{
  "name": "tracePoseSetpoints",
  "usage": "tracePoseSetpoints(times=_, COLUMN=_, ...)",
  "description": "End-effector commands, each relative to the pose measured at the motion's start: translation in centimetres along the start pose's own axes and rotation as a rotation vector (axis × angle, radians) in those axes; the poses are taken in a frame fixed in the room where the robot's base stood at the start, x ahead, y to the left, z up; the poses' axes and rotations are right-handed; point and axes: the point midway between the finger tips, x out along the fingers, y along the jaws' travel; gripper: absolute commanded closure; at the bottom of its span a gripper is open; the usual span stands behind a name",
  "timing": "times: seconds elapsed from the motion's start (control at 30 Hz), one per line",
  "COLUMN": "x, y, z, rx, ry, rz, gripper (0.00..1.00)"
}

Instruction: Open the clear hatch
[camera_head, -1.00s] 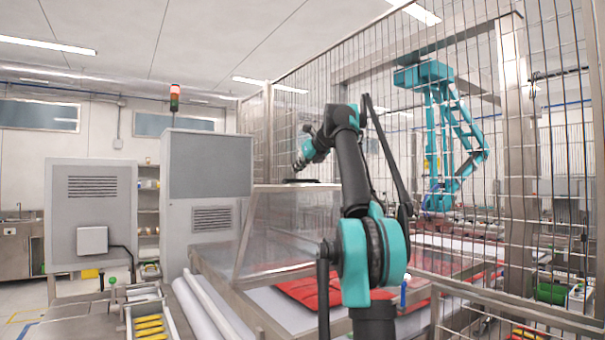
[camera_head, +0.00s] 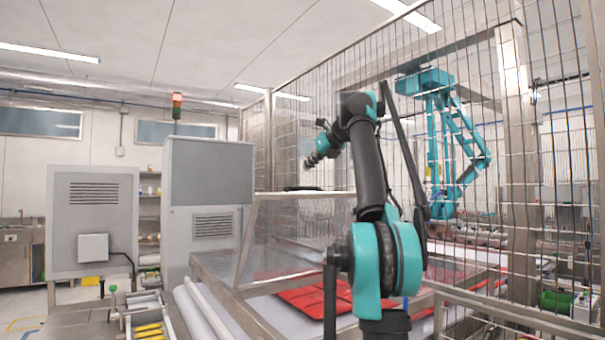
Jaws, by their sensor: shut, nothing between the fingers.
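The clear hatch (camera_head: 285,238) is a see-through slanted panel with a pale metal frame, left of my arm at the front of the machine. It is down, with its lower edge near the machine's bed. A flat dark piece (camera_head: 303,188) lies along its top edge; I cannot tell whether it is a handle. My gripper (camera_head: 311,162) is dark and small, above the top edge and apart from it. It is shut and empty. My arm hides the right part of the hatch.
Red pieces (camera_head: 312,301) lie on the white bed below the hatch. A wire fence (camera_head: 470,150) stands behind and to the right, with a teal picker robot (camera_head: 440,130) inside. Grey cabinets (camera_head: 207,195) and white rolls (camera_head: 205,315) stand at the left.

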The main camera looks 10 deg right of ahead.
Motion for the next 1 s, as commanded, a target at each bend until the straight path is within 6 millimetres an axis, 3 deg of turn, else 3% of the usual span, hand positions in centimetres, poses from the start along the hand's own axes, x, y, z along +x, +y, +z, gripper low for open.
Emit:
tracePoseSetpoints(times=0.2, x=-3.3, y=-0.1, z=0.0, rx=0.001, ry=0.000, rz=-0.001, gripper=1.00)
tracePoseSetpoints(times=0.37, x=-4.4, y=-0.3, z=-0.2, rx=0.002, ry=-0.002, rz=-0.001, gripper=1.00)
tracePoseSetpoints(times=0.47, x=-5.2, y=-1.4, z=-1.1, rx=0.009, ry=-0.013, rz=-0.001, gripper=1.00)
tracePoseSetpoints(times=0.57, x=-6.3, y=-3.3, z=-3.2, rx=0.020, ry=-0.037, rz=0.000, gripper=1.00)
tracePoseSetpoints(times=0.7, x=-8.4, y=-5.6, z=-7.7, rx=0.028, ry=-0.094, rz=0.001, gripper=1.00)
tracePoseSetpoints(times=0.9, x=-10.9, y=-6.7, z=-14.1, rx=0.018, ry=-0.178, rz=-0.004, gripper=1.00)
tracePoseSetpoints(times=1.0, x=-11.5, y=-6.7, z=-16.1, rx=0.010, ry=-0.206, rz=-0.006, gripper=1.00)
